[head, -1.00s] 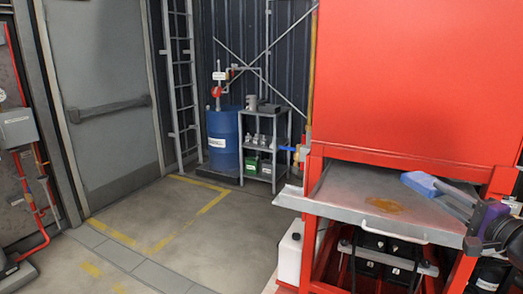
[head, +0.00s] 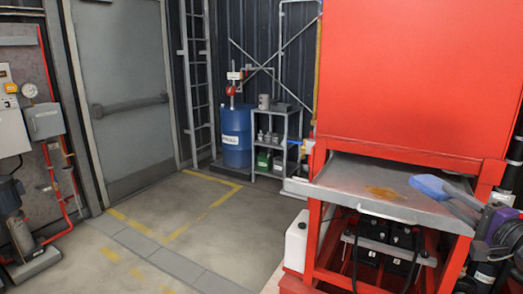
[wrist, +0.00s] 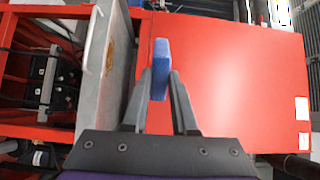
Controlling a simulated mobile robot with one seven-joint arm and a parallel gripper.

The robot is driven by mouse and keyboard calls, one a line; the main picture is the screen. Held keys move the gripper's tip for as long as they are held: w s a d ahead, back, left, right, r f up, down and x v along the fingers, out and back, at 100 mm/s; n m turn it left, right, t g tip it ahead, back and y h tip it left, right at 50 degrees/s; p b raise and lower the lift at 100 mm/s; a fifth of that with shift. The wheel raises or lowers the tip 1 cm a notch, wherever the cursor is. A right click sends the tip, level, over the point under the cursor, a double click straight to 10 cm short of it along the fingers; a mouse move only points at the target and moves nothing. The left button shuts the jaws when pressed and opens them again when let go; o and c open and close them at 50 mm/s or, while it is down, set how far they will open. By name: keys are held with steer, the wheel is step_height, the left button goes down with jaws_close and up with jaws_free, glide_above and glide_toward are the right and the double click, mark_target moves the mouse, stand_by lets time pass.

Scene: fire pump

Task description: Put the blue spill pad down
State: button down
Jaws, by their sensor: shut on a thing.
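The blue spill pad (head: 429,186) is held in my gripper (head: 447,191) above the right part of a grey metal drip tray (head: 345,176). In the wrist view the pad (wrist: 160,68) stands edge-on between the two fingers of my gripper (wrist: 160,82), and the tray (wrist: 124,70) lies to its left. The fingers are shut on the pad. A brown-orange spill stain (head: 384,192) is on the tray, to the left of the pad. The head view does not clearly show how high the pad is above the tray.
A large red tank (head: 415,75) on a red frame rises behind the tray. Black batteries (head: 383,238) sit below it, with a white canister (head: 296,242) at left. A blue drum (head: 236,138) and a shelf (head: 280,135) stand at the back. The floor at left is clear.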

steer(key=w+a+f, duration=1.1)
steer(key=w+a, duration=0.1)
steer(key=a, duration=0.2)
steer(key=s+a+f+m+h, duration=0.1)
steer(key=a+f+h, duration=0.1)
steer(key=a+f, duration=1.2)
steer(key=shift+s+f+m+h, duration=0.2)
steer(key=shift+f+m+h, duration=0.2)
steer(key=shift+f, duration=0.2)
steer(key=shift+a, duration=0.15)
